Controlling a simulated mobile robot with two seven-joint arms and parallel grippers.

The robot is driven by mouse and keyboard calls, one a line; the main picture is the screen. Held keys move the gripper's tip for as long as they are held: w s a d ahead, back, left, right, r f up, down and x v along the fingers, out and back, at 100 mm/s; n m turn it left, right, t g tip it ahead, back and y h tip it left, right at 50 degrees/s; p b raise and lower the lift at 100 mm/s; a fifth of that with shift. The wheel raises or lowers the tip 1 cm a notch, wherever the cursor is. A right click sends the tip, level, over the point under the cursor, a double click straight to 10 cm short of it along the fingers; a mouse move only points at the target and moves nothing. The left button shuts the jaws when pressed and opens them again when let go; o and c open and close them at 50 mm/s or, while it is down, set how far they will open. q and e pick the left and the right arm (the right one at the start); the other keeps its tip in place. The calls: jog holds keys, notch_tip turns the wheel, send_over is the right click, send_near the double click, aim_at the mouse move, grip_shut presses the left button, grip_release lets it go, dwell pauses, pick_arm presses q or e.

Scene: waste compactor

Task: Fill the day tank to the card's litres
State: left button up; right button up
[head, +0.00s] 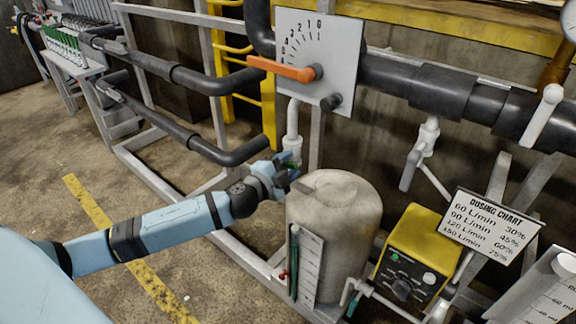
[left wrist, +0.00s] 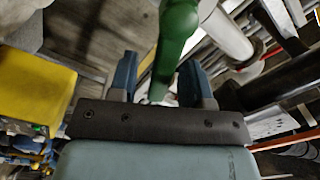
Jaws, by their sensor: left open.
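The day tank, a beige upright cylinder (head: 352,215), stands at centre in the head view. A pale scale strip (head: 309,265) with a narrow tube (head: 294,262) is on its front; I cannot read the level. A white fill pipe (head: 293,125) comes down behind the tank's left edge. My left gripper (head: 284,168) is open beside that pipe, just left of the tank top. In the left wrist view a green lever (left wrist: 176,40) reaches between the open fingers (left wrist: 158,80); I cannot tell whether they touch it. My right gripper is out of view.
A dial plate (head: 335,50) with an orange lever (head: 282,69) hangs above the tank. A yellow control box (head: 415,258) and a dosing chart (head: 490,228) are on the right. Black pipes (head: 190,80) run along the wall.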

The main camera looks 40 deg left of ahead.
pick_arm(q)
grip_shut()
jog(key=shift+d+f+m+p, duration=0.15)
jog(key=shift+f+m+p, duration=0.2)
jog(key=shift+m, duration=0.35)
jog(key=f+m, duration=0.1)
jog(key=m, duration=0.2)
jog(key=shift+d+f+m+p, duration=0.1)
jog(key=shift+f+m+p, duration=0.25)
jog(key=shift+m+p, duration=0.05)
grip_release()
jog(key=s+a, duration=0.1)
jog(key=s, duration=1.3)
